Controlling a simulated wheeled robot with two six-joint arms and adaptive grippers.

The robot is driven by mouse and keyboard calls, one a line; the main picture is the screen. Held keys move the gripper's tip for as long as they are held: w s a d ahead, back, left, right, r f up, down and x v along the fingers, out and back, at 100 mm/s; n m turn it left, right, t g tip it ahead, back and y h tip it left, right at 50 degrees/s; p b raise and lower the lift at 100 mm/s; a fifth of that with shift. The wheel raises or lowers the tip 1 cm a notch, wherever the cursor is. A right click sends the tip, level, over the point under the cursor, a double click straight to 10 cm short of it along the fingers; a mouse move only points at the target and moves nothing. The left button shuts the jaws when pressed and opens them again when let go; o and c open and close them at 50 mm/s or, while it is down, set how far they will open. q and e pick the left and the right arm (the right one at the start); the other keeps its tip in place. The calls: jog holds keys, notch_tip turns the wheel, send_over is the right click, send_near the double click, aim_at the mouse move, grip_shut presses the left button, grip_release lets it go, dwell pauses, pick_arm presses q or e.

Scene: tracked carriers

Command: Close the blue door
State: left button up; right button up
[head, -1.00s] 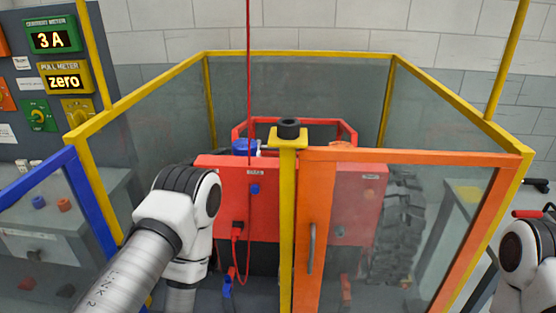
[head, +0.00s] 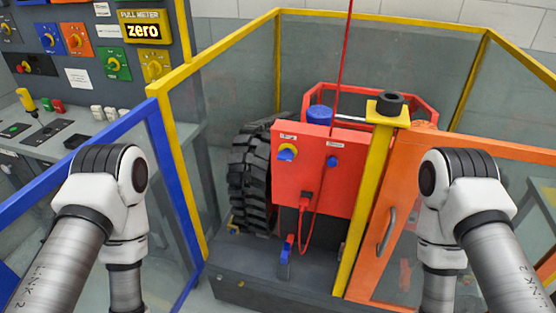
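The blue door (head: 70,154) is a blue frame with a clear pane at the left of the head view. It stands open, swung out towards me from the yellow corner post (head: 181,178) of the enclosure. Its lower part is cut off by the picture edge and partly hidden behind my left arm. The doorway beside it is open, showing the red machine and a black tyre. Both my arms rise from the bottom and bend down again at the elbow, the left in front of the blue door, the right in front of the orange door. Both grippers are out of view.
The orange door (head: 382,190) with its grey handle (head: 386,231) looks shut against the yellow middle post (head: 366,200). Inside stands the red machine (head: 312,180) with the tyre (head: 250,180). A control desk (head: 60,130) with knobs and meters stands behind the blue door.

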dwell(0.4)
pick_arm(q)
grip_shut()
